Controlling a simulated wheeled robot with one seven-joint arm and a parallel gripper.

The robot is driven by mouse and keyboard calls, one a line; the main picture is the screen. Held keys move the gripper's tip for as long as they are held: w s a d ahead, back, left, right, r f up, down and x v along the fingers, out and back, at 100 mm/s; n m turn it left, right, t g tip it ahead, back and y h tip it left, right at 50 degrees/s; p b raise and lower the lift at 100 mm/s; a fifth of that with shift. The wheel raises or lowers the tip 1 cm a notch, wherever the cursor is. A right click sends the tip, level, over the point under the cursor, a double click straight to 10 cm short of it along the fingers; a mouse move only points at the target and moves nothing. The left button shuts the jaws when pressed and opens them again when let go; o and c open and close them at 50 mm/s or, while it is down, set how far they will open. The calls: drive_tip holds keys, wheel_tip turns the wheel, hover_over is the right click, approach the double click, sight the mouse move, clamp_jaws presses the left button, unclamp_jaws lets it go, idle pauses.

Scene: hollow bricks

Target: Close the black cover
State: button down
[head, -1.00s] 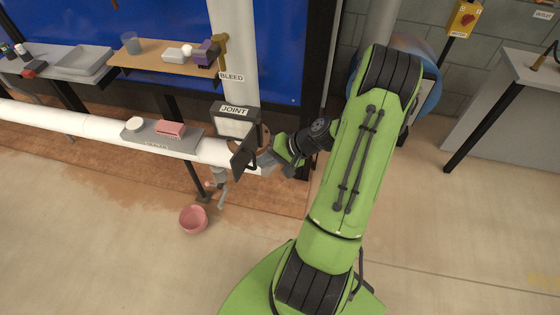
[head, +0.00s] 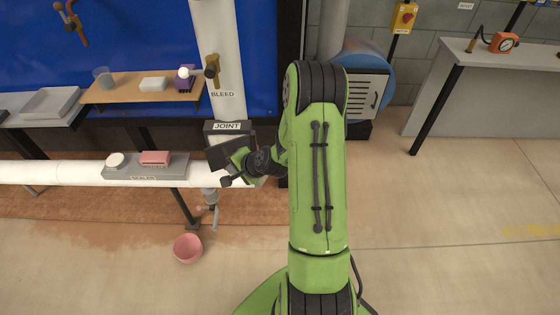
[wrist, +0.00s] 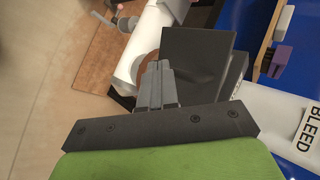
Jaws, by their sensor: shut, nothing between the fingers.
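The black cover (head: 217,156) is a dark square flap on the box labelled JOINT (head: 227,127), which is mounted on the white pipe. It now hangs in front of the box opening; I cannot tell whether it sits flush. In the wrist view the cover (wrist: 197,60) is a flat dark panel, with part of the box (wrist: 238,72) behind its right edge. My gripper (wrist: 156,68) is shut and empty, its grey fingers beside the cover's left edge; I cannot tell if they touch it. In the head view the fingertips are largely hidden by my wrist.
A grey tray (head: 118,172) with a pink block (head: 155,158) and a white round piece (head: 116,159) sits along the horizontal pipe (head: 50,173). A pink bowl (head: 188,248) stands on the floor below. A vertical pipe (head: 219,60) marked BLEED rises behind the box.

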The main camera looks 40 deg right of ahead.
sight(218, 159)
drive_tip(key=shift+m+h, duration=0.3)
drive_tip(key=shift+m, duration=0.1)
drive_tip(key=shift+w+a, duration=0.2)
drive_tip(key=shift+w, duration=1.15)
drive_tip(key=shift+w+a, duration=0.15)
drive_tip(key=shift+w, duration=1.15)
